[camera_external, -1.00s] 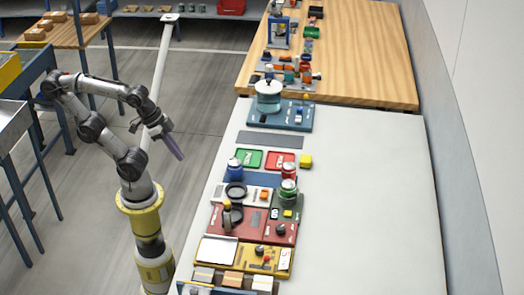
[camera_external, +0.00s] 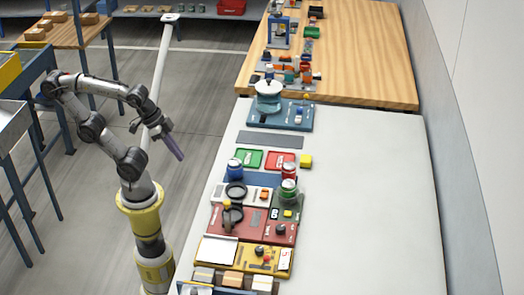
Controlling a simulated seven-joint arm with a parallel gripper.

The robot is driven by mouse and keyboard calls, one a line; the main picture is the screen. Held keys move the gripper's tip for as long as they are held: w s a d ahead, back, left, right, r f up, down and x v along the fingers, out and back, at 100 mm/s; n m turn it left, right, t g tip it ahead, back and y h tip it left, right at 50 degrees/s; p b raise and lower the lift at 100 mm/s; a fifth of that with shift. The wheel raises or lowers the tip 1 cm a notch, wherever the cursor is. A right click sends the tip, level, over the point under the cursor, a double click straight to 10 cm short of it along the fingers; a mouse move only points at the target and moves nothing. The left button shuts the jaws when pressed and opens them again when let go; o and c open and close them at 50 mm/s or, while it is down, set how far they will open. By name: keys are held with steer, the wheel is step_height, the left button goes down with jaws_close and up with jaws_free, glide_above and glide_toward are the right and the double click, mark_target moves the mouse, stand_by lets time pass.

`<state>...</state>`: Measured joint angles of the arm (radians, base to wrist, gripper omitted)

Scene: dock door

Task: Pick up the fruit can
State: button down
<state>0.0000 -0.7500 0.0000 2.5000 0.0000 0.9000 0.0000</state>
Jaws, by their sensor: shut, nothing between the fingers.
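Several small cans stand on the white table. A blue can (camera_external: 235,168) is at the left edge, a red can (camera_external: 289,171) is at the right, and a green can (camera_external: 289,188) is just in front of the red one. I cannot read their labels, so I cannot tell which is the fruit can. My gripper (camera_external: 174,147) hangs in the air left of the table, over the floor, apart from all the cans. Its fingers are shut with nothing between them.
Green (camera_external: 249,159) and red (camera_external: 279,160) trays and a yellow block (camera_external: 306,161) lie behind the cans. A pot (camera_external: 268,93) stands on a blue board farther back. Coloured panels crowd the table's left side. The white table's right half (camera_external: 370,210) is clear.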

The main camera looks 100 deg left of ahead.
jaws_free()
stand_by(0.5)
